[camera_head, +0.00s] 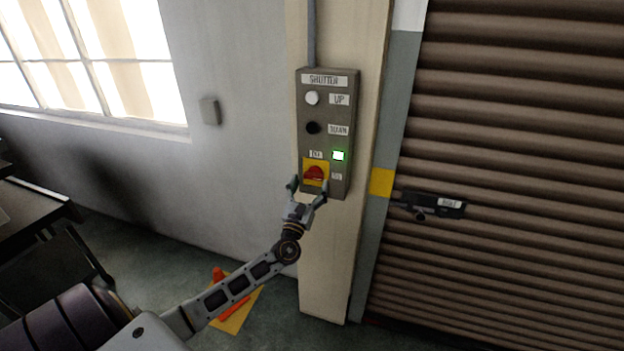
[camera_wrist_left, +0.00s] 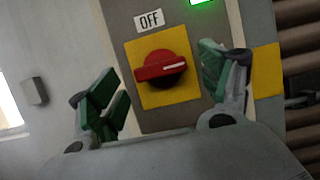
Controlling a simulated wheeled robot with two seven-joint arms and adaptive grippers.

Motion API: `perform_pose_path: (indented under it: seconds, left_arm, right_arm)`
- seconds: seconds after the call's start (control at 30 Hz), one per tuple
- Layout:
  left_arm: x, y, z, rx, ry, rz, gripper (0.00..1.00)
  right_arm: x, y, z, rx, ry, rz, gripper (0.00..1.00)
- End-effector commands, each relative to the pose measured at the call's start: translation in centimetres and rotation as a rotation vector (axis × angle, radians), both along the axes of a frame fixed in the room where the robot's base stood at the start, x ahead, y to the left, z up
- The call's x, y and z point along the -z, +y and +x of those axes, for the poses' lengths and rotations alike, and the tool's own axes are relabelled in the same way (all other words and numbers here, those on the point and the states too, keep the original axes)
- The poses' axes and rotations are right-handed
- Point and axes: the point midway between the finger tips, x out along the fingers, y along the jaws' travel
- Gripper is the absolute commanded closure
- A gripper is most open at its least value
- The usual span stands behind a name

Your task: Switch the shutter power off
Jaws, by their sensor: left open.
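The shutter control box (camera_head: 325,135) is a grey panel on a cream post, with a white UP button, a black DOWN button and a lit green lamp (camera_head: 338,156). At its bottom is a red rotary switch (camera_head: 315,174) on a yellow plate. In the left wrist view the red switch (camera_wrist_left: 162,68) has its white mark pointing right, away from the OFF label (camera_wrist_left: 149,20) at its upper left. My left gripper (camera_head: 307,188) is open, its fingers either side of the switch and apart from it. My right gripper is not in view.
A brown roller shutter (camera_head: 520,130) with a black latch (camera_head: 434,205) fills the right. A window and a small wall box (camera_head: 210,111) are on the left. A dark table (camera_head: 35,215) is at far left.

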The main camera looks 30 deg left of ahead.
Motion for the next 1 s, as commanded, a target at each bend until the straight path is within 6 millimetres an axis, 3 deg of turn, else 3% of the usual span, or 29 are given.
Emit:
perform_pose_path:
  seconds: [0.3, 0.73, 1.0]
  left_arm:
    - [-0.8, 0.4, 1.9, 0.0, 0.0, 0.0, 0.21]
    - [-0.9, 0.5, 2.3, 0.0, 0.0, 0.0, 0.21]
    - [-0.9, 0.5, 2.2, 0.0, 0.0, 0.0, 0.54]
  right_arm:
    - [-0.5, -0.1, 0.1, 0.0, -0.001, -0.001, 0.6]
    - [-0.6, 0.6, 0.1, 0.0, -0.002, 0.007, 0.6]
    - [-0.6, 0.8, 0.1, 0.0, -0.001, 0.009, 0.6]
